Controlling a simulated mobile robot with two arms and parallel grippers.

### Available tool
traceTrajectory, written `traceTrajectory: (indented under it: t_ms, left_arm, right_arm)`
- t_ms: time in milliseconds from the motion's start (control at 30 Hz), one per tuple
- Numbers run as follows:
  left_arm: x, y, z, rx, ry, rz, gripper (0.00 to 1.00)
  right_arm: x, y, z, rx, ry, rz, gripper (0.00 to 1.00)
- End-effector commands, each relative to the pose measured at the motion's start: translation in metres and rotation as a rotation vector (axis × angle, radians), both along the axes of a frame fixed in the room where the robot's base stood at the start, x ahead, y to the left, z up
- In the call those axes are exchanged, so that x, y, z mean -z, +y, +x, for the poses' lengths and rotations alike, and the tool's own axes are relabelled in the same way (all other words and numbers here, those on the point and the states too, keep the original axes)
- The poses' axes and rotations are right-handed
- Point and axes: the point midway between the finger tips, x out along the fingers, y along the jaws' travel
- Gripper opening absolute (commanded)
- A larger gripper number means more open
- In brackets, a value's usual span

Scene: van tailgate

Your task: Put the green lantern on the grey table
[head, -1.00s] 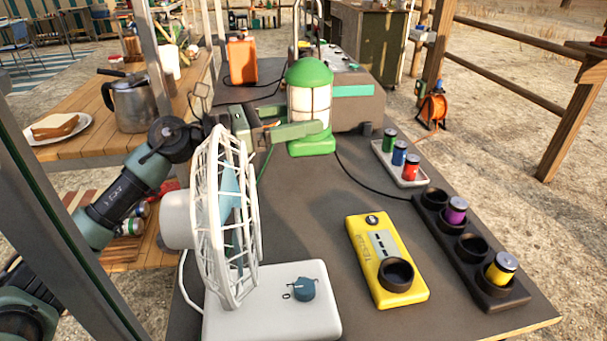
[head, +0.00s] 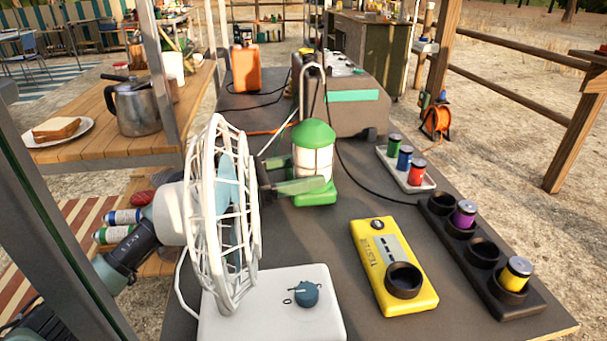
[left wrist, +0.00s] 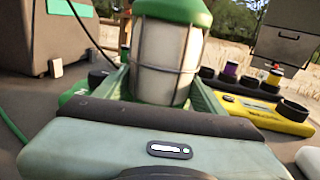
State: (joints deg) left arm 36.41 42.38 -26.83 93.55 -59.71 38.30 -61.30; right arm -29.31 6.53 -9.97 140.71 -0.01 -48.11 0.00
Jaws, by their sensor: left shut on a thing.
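The green lantern (head: 316,150) has a green domed top, a pale caged body and a green base. It stands upright over the middle of the grey table (head: 315,235), behind the fan. Its base looks at or very near the tabletop; I cannot tell whether it touches. My left gripper (head: 308,185) is shut on the lantern's lower body, its arm passing behind the fan. In the left wrist view the lantern (left wrist: 168,60) sits between the fingers (left wrist: 160,95), which hide most of its base. My right gripper is not in view.
A white fan (head: 222,215) stands close in front. A yellow tester (head: 385,250), a black battery holder (head: 480,255) and a white battery tray (head: 425,183) are to the right. A grey box (head: 350,112) and an orange canister (head: 245,68) stand behind. Dark cables cross the tabletop.

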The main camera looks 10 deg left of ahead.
Motion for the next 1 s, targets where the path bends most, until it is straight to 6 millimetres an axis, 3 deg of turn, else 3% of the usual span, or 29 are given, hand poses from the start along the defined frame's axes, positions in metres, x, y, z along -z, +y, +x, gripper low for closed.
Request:
traceTrajectory:
  t_ms: [400,433,500,867,1000]
  left_arm:
    - [-0.001,0.0,0.0,-0.001,-0.005,-0.003,0.0]
    - [0.002,0.0,0.0,-0.001,-0.001,0.001,0.75]
    - [0.002,0.0,0.0,-0.001,-0.001,0.001,0.92]
    - [0.001,0.0,0.0,-0.001,-0.001,0.001,0.92]
    - [0.003,0.015,-0.008,-0.004,0.003,0.001,0.92]
  right_arm:
    - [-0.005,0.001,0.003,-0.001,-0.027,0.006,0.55]
    - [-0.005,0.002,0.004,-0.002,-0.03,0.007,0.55]
    - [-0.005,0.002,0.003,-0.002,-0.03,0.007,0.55]
    - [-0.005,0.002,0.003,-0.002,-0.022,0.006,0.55]
    - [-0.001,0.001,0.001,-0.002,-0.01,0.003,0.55]
